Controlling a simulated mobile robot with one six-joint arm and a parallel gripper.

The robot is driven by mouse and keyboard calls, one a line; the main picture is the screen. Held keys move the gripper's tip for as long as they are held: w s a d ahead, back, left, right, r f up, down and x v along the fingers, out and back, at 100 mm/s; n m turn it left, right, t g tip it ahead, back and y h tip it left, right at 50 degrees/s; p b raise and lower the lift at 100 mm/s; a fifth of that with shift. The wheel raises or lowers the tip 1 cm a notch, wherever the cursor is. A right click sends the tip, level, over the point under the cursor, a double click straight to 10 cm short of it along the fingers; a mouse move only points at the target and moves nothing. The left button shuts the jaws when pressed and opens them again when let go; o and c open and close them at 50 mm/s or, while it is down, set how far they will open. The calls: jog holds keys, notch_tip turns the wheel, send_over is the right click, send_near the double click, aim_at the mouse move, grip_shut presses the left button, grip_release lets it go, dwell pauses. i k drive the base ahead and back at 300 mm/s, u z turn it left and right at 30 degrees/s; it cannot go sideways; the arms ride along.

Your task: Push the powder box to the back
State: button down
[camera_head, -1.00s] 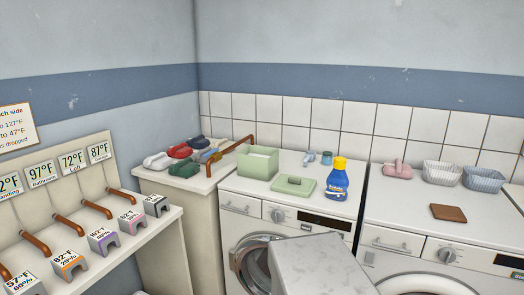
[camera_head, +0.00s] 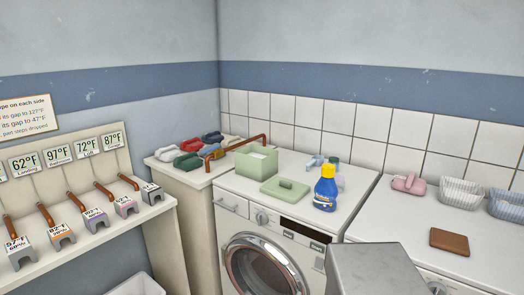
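The powder box appears to be the light green open box (camera_head: 256,165) with white contents, upright on the left washing machine's top near its left edge. A flat green lid with a handle (camera_head: 286,191) lies in front of it, to the right. A blue bottle with a yellow cap (camera_head: 325,190) stands farther right. My gripper is not in view. A grey block at the bottom right looks like part of my own body and covers part of the machines' fronts.
A copper pipe (camera_head: 237,143) arches beside the box's left and back. Coloured clamps (camera_head: 187,160) lie on the left counter. Small blue and green items (camera_head: 316,160) stand behind the bottle. A tiled wall (camera_head: 340,117) closes the back. A shelf with signs (camera_head: 85,235) stands left.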

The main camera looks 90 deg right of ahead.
aim_at(259, 163)
jog(key=u, duration=0.15)
jog(key=k, duration=1.1)
jog(key=z, duration=1.85)
jog(key=i, duration=1)
jog(key=u, duration=0.05)
jog(key=k, duration=0.1)
jog(key=z, duration=0.2)
